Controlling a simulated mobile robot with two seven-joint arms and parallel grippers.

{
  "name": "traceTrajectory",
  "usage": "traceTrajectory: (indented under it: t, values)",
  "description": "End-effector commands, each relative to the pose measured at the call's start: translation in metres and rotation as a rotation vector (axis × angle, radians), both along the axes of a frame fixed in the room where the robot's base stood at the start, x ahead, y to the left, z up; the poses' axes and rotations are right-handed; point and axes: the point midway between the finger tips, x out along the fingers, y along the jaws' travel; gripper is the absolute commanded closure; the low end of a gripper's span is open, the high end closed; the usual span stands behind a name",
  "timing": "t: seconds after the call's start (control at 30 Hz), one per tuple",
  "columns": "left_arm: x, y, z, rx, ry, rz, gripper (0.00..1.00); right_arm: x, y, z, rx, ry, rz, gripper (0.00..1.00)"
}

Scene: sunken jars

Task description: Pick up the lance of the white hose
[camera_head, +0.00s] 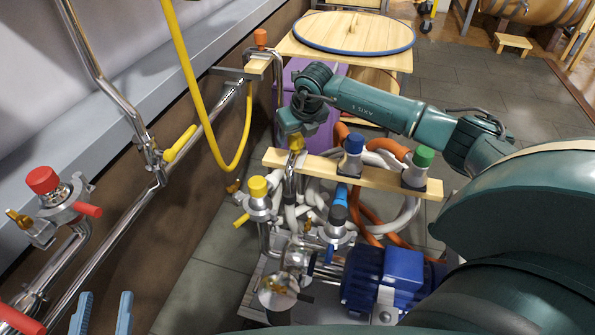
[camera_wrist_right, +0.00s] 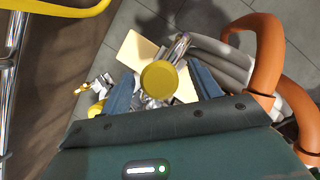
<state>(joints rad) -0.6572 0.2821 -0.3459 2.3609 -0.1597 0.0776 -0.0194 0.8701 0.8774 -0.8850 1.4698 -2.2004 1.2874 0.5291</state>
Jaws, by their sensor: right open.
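A lance with a yellow end (camera_head: 296,143) stands in the wooden board (camera_head: 390,178), its metal tube running down behind the board. My right gripper (camera_head: 294,128) is just above it and points down. In the right wrist view the round yellow end (camera_wrist_right: 160,78) lies between the two blue fingers of the open right gripper (camera_wrist_right: 163,72); I cannot tell whether they touch it. White hose (camera_head: 402,218) coils lie below the board; which lance they join is hidden. My left gripper (camera_head: 103,300) shows two blue fingers apart at the bottom left, with nothing between them.
A blue-topped lance (camera_head: 353,143) and a green-topped lance (camera_head: 421,157) stand farther right in the board. An orange hose (camera_head: 366,212) and a blue motor (camera_head: 385,275) are below. Steel pipes run along the left wall; a yellow hose (camera_head: 190,75) hangs there.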

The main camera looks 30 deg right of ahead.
Motion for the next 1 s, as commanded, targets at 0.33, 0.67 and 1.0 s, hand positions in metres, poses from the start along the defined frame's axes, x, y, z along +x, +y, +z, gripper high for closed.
traceTrajectory:
  t: [0.33,0.67,1.0]
  values:
    - [0.0014,-0.0008,0.0009,-0.016,0.000,-0.006,0.64,0.0058,-0.0003,-0.0136,0.000,-0.001,0.001,0.38]
    - [0.0007,-0.0015,0.0026,-0.018,-0.004,-0.007,0.64,0.0058,-0.0004,-0.0134,0.000,-0.001,0.001,0.61]
    - [0.0005,-0.0018,0.0016,-0.017,-0.003,-0.008,0.64,0.0057,-0.0004,-0.0135,0.000,-0.001,0.001,0.89]
